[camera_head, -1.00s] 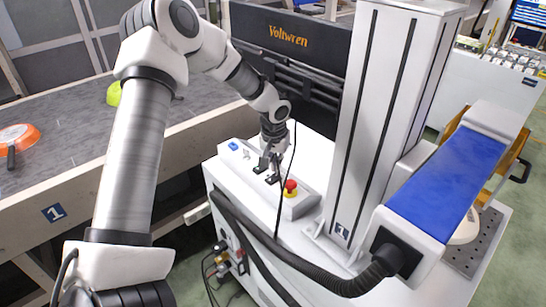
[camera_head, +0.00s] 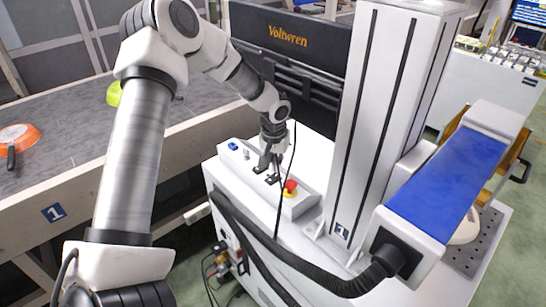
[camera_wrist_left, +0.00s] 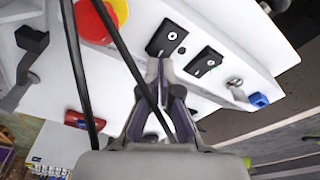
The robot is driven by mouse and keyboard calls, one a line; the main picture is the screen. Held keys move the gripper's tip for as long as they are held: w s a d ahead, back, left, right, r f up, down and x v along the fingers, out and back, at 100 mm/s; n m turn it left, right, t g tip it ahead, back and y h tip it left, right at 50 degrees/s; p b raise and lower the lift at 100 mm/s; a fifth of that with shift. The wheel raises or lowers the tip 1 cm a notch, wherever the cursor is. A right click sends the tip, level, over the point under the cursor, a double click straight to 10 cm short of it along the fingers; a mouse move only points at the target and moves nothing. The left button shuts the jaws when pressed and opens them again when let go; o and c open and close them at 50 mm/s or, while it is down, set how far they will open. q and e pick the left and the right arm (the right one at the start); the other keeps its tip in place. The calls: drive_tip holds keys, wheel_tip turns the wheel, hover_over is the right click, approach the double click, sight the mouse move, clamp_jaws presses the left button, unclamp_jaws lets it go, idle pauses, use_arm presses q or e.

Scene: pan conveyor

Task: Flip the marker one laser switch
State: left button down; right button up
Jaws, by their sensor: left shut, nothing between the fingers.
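The white control box (camera_head: 300,204) of marker one stands in front of the tall white column with a "1" label (camera_head: 341,230). In the left wrist view its top carries two black switch plates, one nearer the red stop button (camera_wrist_left: 178,32) and one farther from it (camera_wrist_left: 204,62). A small metal switch (camera_wrist_left: 236,86) and a blue button (camera_wrist_left: 259,100) sit beyond them. My left gripper (camera_wrist_left: 163,68) is shut and empty, its fingertips close to the two black plates; I cannot tell whether they touch. It hangs over the box in the head view (camera_head: 265,170). My right gripper is out of view.
The red and yellow emergency stop (camera_head: 291,188) is close beside the left gripper. Black cables hang across the box. A blue-topped arm (camera_head: 448,180) of the marker is at right. A conveyor (camera_head: 60,170) with an orange pan (camera_head: 20,137) is at left.

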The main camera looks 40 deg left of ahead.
sight(276, 176)
use_arm(q)
drive_tip(key=shift+f+b, duration=0.55)
drive_tip(key=shift+f, duration=0.55)
idle(0.5)
drive_tip(key=shift+r, duration=0.1)
wheel_tip(276, 176, up, 7)
drive_tip(key=p, duration=0.6)
drive_tip(key=shift+p, duration=0.35)
drive_tip(key=shift+s, duration=0.1)
